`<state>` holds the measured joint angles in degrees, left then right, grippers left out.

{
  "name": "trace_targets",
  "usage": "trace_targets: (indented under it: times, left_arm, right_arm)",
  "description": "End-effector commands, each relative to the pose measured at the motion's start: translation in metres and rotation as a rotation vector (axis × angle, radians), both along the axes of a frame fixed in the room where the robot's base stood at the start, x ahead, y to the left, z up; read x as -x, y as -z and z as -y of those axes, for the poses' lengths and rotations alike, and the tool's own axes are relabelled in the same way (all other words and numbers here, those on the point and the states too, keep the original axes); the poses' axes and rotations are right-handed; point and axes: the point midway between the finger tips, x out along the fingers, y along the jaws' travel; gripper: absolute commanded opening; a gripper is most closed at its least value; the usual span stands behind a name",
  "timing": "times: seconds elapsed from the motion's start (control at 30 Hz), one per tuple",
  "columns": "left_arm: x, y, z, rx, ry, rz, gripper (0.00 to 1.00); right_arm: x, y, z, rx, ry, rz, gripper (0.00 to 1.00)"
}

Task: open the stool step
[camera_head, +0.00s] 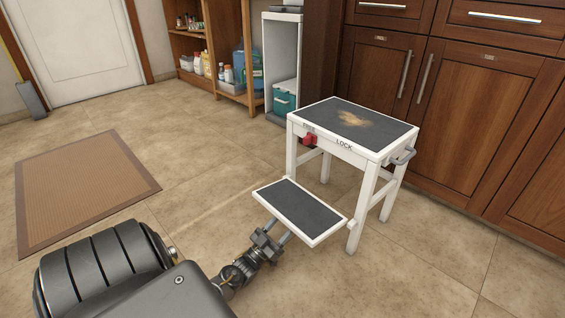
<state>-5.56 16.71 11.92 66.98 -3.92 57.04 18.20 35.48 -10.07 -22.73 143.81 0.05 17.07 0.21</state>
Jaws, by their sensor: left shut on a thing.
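The white stool (336,153) stands on the tiled floor at right of centre, with a dark top that bears a tan stain. Its step (318,236), a dark board with a white rim, sticks out low at the front toward me. A red knob (310,140) sits on the stool's front rail by the word FREE, with LOCK written farther right. My left gripper (276,229) reaches in from the lower left and is shut on the step's near edge. The exact finger contact is small and partly hidden. My right gripper is not in view.
Wooden cabinets (480,110) stand close behind and right of the stool. A grey handle (404,156) juts from the stool's right side. A brown mat (85,185) lies at left. Shelves with bottles stand at the back. The floor between is clear.

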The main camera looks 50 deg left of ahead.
Motion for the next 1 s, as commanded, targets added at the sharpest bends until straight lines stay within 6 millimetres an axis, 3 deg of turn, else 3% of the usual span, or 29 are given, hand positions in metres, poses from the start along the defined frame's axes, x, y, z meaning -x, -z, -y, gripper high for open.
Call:
trace_targets:
  times: [0.1,0.13,0.3,0.57,0.73,1.0]
  left_arm:
    - [-0.001,0.001,0.001,0.003,0.003,-0.005,0.13]
    - [-0.001,0.001,0.001,0.003,0.003,-0.004,0.56]
    - [-0.001,0.000,0.000,0.002,0.001,-0.002,0.76]
    - [0.001,0.000,-0.001,0.000,-0.001,0.000,0.76]
    - [0.011,0.003,-0.001,0.003,-0.001,-0.006,0.76]
    - [0.069,0.002,-0.002,0.002,0.000,-0.006,0.76]
  right_arm:
    - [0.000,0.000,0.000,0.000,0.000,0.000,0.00]
    - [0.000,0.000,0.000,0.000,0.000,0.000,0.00]
    - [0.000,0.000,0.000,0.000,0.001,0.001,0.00]
    - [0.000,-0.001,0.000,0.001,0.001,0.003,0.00]
    - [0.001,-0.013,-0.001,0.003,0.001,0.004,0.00]
    - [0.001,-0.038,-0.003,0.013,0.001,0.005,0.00]
